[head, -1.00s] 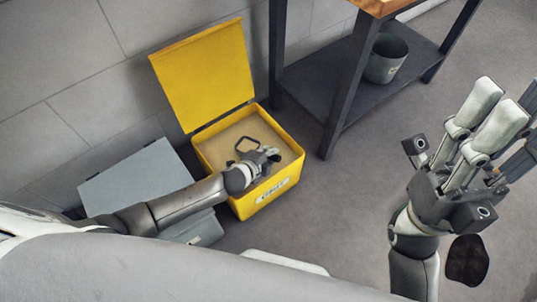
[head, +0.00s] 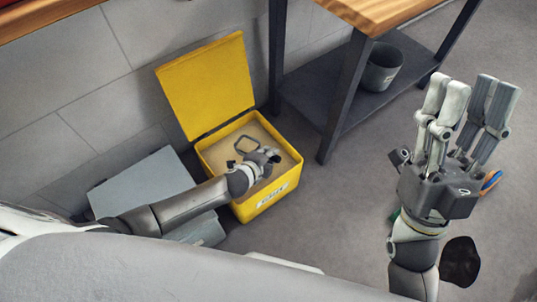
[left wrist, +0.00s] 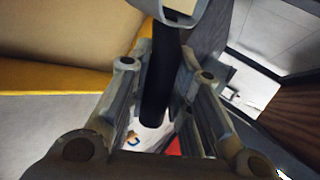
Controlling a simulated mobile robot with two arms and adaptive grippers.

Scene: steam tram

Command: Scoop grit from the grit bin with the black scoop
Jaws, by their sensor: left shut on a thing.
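The yellow grit bin (head: 268,199) stands on the floor against the wall with its lid (head: 207,82) raised. Pale tan grit (head: 226,152) fills its inside. My left gripper (head: 262,160) is over the bin's opening, shut on the black scoop (head: 247,145). The scoop's dark squarish rim shows at the grit, with tan inside it; I cannot tell how deep it sits. In the left wrist view the black handle (left wrist: 158,85) lies between the fingers. My right gripper (head: 462,115) is raised at the right, fingers apart and empty.
A grey box (head: 140,185) stands left of the bin, under my left arm. A dark-legged table (head: 345,100) with a wooden top stands behind to the right, a grey bucket (head: 380,68) on its lower shelf. A dark round patch (head: 460,262) lies on the floor at right.

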